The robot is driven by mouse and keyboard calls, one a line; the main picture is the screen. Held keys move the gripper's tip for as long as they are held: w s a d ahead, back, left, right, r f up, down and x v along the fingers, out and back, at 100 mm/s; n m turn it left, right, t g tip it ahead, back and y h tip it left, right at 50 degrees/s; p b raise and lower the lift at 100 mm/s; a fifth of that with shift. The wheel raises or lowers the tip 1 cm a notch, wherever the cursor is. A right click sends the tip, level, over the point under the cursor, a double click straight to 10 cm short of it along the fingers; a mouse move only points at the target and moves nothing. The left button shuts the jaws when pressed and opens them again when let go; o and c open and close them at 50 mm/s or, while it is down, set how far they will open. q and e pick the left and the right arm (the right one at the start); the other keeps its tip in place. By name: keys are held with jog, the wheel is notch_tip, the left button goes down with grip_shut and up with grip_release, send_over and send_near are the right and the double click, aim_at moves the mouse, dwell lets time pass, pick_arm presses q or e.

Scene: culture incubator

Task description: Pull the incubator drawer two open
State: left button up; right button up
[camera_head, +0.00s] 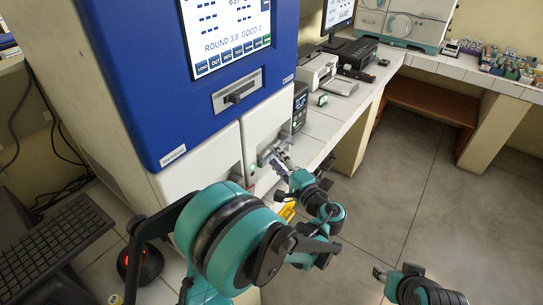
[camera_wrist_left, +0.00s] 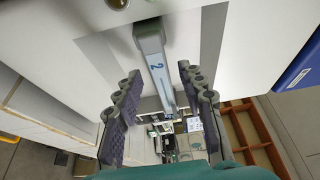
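The incubator has a blue upper front (camera_head: 210,100) with a lit screen and white panels below. My left gripper (camera_head: 275,157) is at the right-hand white panel (camera_head: 262,122) in the head view. In the left wrist view, a grey handle marked "2" (camera_wrist_left: 153,60) stands out from a white front (camera_wrist_left: 245,35). My left gripper (camera_wrist_left: 158,75) is open, one finger on each side of this handle, with visible gaps. The far end of the handle is partly hidden in clutter. My right gripper (camera_head: 379,272) is at the lower right in the head view, small and away from the incubator.
A bench (camera_head: 325,125) with a printer-like device (camera_head: 316,70) runs to the right of the incubator. A keyboard (camera_head: 45,250) and a round black device with a red light (camera_head: 148,265) are at lower left. Open grey floor (camera_head: 430,180) lies to the right.

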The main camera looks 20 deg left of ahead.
pick_arm(q)
jog(key=shift+x, duration=1.25)
grip_shut()
jog(key=shift+d, duration=0.2)
